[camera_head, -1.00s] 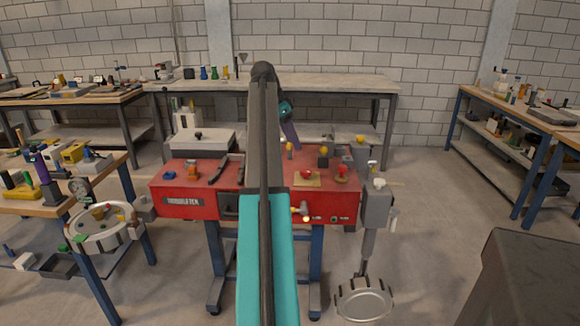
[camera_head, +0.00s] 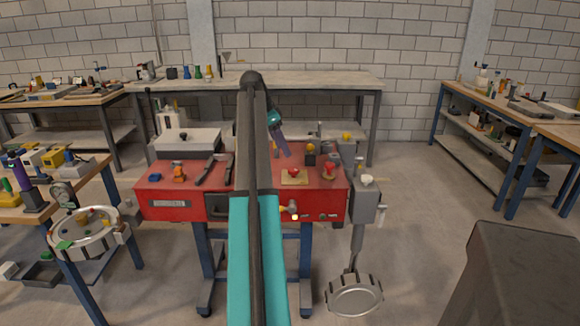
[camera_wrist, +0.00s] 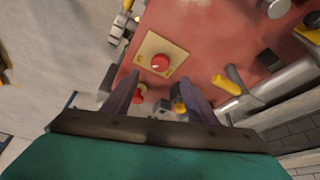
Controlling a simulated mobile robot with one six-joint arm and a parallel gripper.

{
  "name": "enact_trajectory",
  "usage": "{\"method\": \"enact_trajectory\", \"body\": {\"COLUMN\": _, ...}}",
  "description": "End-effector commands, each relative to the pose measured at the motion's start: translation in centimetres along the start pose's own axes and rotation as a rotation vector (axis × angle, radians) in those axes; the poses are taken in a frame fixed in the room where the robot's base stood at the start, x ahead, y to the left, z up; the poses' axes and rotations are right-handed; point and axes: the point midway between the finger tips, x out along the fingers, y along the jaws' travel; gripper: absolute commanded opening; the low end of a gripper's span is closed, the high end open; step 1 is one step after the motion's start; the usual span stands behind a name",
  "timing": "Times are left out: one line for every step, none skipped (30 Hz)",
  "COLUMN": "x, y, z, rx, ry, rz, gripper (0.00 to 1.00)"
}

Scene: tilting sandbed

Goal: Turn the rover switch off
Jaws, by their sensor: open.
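A red knob (camera_head: 294,173) sits on a square tan plate (camera_head: 301,181) on top of the red bench. In the wrist view the red knob (camera_wrist: 160,62) and its plate (camera_wrist: 180,56) lie just beyond my fingertips. No label on it can be read, so I cannot tell for sure that it is the rover switch. My gripper (camera_head: 284,147) hangs above the bench, behind the knob in the head view. In the wrist view my gripper (camera_wrist: 159,78) has its two purple fingers wide apart, with nothing held between them.
Another red knob (camera_head: 329,169) stands right of the plate. Yellow-topped black parts (camera_head: 310,152) stand close behind. In the wrist view a yellow lever (camera_wrist: 226,84) and grey pipe lie right of my fingers. A grey box (camera_head: 364,200) hangs at the bench's right end.

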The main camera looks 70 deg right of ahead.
Motion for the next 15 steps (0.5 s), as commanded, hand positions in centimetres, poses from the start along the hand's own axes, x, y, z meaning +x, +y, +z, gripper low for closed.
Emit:
{"method": "enact_trajectory", "body": {"x": 0.8, "y": 0.1, "z": 0.0, "rx": 0.000, "ry": 0.000, "rz": 0.001, "gripper": 0.53}}
{"method": "enact_trajectory", "body": {"x": 1.2, "y": 0.1, "z": 0.0, "rx": 0.000, "ry": 0.000, "rz": 0.000, "gripper": 0.53}}
{"method": "enact_trajectory", "body": {"x": 1.8, "y": 0.1, "z": 0.0, "rx": 0.000, "ry": 0.000, "rz": 0.000, "gripper": 0.53}}
{"method": "enact_trajectory", "body": {"x": 2.2, "y": 0.1, "z": 0.0, "rx": 0.000, "ry": 0.000, "rz": 0.001, "gripper": 0.53}}
{"method": "enact_trajectory", "body": {"x": 2.7, "y": 0.1, "z": 0.0, "rx": 0.000, "ry": 0.000, "rz": 0.002, "gripper": 0.53}}
{"method": "enact_trajectory", "body": {"x": 3.2, "y": 0.1, "z": 0.1, "rx": 0.000, "ry": 0.000, "rz": 0.001, "gripper": 0.53}}
{"method": "enact_trajectory", "body": {"x": 3.6, "y": 0.1, "z": 0.1, "rx": 0.000, "ry": 0.000, "rz": 0.000, "gripper": 0.53}}
{"method": "enact_trajectory", "body": {"x": 4.1, "y": 0.1, "z": 0.1, "rx": 0.000, "ry": 0.000, "rz": 0.000, "gripper": 0.53}}
{"method": "enact_trajectory", "body": {"x": 4.6, "y": 0.1, "z": 0.1, "rx": -0.001, "ry": 0.000, "rz": 0.000, "gripper": 0.53}}
{"method": "enact_trajectory", "body": {"x": 5.1, "y": 0.1, "z": 0.1, "rx": -0.001, "ry": 0.000, "rz": 0.001, "gripper": 0.53}}
{"method": "enact_trajectory", "body": {"x": 5.5, "y": 0.1, "z": 0.1, "rx": -0.001, "ry": -0.001, "rz": 0.001, "gripper": 0.53}}
{"method": "enact_trajectory", "body": {"x": 6.1, "y": 0.0, "z": 0.1, "rx": -0.001, "ry": 0.000, "rz": 0.000, "gripper": 0.53}}
{"method": "enact_trajectory", "body": {"x": 6.5, "y": 0.0, "z": 0.1, "rx": -0.001, "ry": 0.000, "rz": 0.000, "gripper": 0.53}}
{"method": "enact_trajectory", "body": {"x": 6.9, "y": 0.0, "z": 0.1, "rx": -0.001, "ry": 0.000, "rz": 0.000, "gripper": 0.53}}
{"method": "enact_trajectory", "body": {"x": 7.4, "y": 0.1, "z": 0.1, "rx": -0.001, "ry": 0.000, "rz": 0.000, "gripper": 0.53}}
